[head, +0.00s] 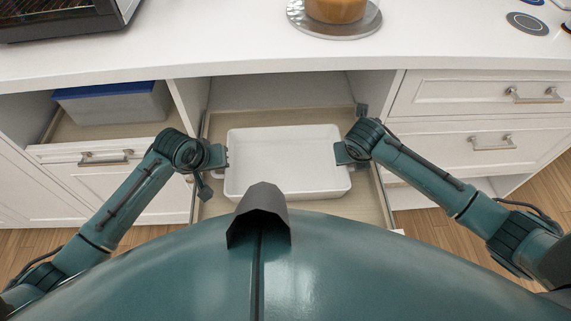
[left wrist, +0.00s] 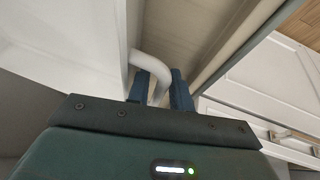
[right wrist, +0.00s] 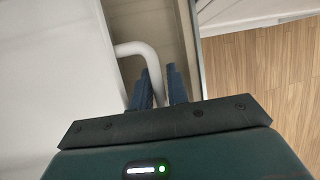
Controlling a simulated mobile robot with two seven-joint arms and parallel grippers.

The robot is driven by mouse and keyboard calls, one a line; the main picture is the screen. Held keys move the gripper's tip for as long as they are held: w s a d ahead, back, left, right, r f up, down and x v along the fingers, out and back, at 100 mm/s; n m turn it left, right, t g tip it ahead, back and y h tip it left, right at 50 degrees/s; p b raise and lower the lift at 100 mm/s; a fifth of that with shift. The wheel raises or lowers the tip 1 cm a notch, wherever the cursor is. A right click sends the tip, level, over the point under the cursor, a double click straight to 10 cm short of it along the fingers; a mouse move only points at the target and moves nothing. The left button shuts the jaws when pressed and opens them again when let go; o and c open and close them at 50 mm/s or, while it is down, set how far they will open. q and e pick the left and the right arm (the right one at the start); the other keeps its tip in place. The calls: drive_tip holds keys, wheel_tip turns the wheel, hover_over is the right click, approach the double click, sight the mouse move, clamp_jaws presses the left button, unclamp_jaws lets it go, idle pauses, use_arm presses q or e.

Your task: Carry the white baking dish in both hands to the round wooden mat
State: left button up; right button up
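The white baking dish (head: 285,160) sits level inside an open drawer below the counter. My left gripper (head: 221,156) is at the dish's left end. In the left wrist view, its fingers (left wrist: 160,88) are close on both sides of the white loop handle (left wrist: 150,62). My right gripper (head: 345,153) is at the right end. In the right wrist view, its fingers (right wrist: 160,85) are likewise closed around the other loop handle (right wrist: 137,48). The fingertips are partly hidden in the head view. I see no round wooden mat in these views.
The open drawer (head: 366,194) surrounds the dish closely. A blue-lidded box (head: 115,103) is in another open drawer at left. Closed drawers (head: 475,95) are at right.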

use_arm(q)
drive_tip(key=shift+w+f, duration=0.1)
drive_tip(key=shift+f, duration=0.05)
use_arm(e)
drive_tip(key=shift+w+f, duration=0.1)
drive_tip(key=shift+f, duration=0.1)
use_arm(q)
drive_tip(key=shift+c, duration=0.4)
use_arm(e)
drive_tip(key=shift+c, duration=0.5)
use_arm(q)
clamp_jaws()
use_arm(e)
clamp_jaws()
drive_tip(key=shift+w+d+r, duration=0.1)
drive_tip(key=shift+r, duration=0.05)
